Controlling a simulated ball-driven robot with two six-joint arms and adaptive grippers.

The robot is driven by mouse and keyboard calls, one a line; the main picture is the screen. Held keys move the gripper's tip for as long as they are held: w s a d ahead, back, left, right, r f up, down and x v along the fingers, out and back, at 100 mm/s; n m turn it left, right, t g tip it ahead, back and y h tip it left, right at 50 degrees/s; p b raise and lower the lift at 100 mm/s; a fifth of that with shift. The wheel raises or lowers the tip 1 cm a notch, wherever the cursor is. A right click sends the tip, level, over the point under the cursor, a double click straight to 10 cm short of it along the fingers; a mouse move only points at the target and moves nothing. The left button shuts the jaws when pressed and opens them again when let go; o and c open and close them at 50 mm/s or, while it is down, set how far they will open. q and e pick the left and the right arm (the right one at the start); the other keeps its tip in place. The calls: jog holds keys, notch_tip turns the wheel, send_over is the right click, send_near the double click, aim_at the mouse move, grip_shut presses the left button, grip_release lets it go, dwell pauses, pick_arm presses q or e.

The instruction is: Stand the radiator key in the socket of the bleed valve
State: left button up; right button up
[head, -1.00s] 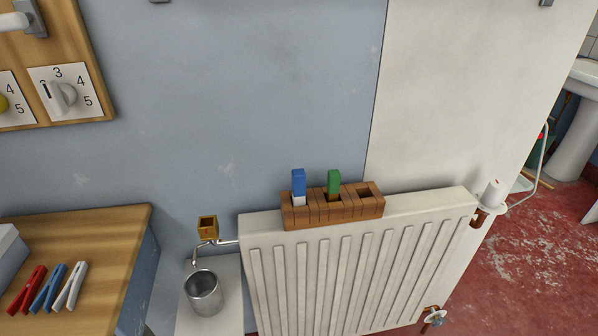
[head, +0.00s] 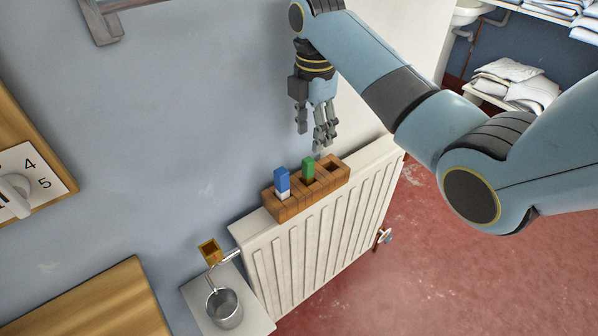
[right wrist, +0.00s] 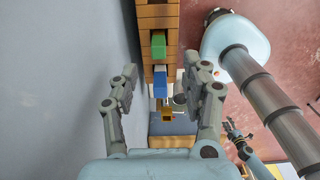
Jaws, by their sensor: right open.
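A blue block-shaped piece with a pale lower part (head: 282,182) and a green one (head: 308,168) stand upright in a wooden rack (head: 290,208) on the radiator; I cannot tell which is the radiator key. They also show in the right wrist view, green (right wrist: 158,45) and blue (right wrist: 160,84). The brass square socket of the bleed valve (head: 210,251) sits at the radiator's left end, with its opening up. My right gripper (head: 314,138) is open and empty, pointing down above the rack near the green piece. A small gripper, apparently my left (right wrist: 238,135), shows in the right wrist view, too small to read.
The white radiator (head: 320,235) stands close to the blue-grey wall. A metal cup (head: 224,308) stands below the valve's spout. A wooden tabletop (head: 95,305) is at lower left. The rack has an empty slot at its right end. Red floor lies open at right.

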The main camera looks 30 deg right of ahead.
aim_at(308, 160)
jog(key=f, duration=1)
jog(key=shift+w+a+f, duration=0.1)
jog(key=shift+a+f, duration=0.05)
jog(key=shift+a, duration=0.2)
grip_shut()
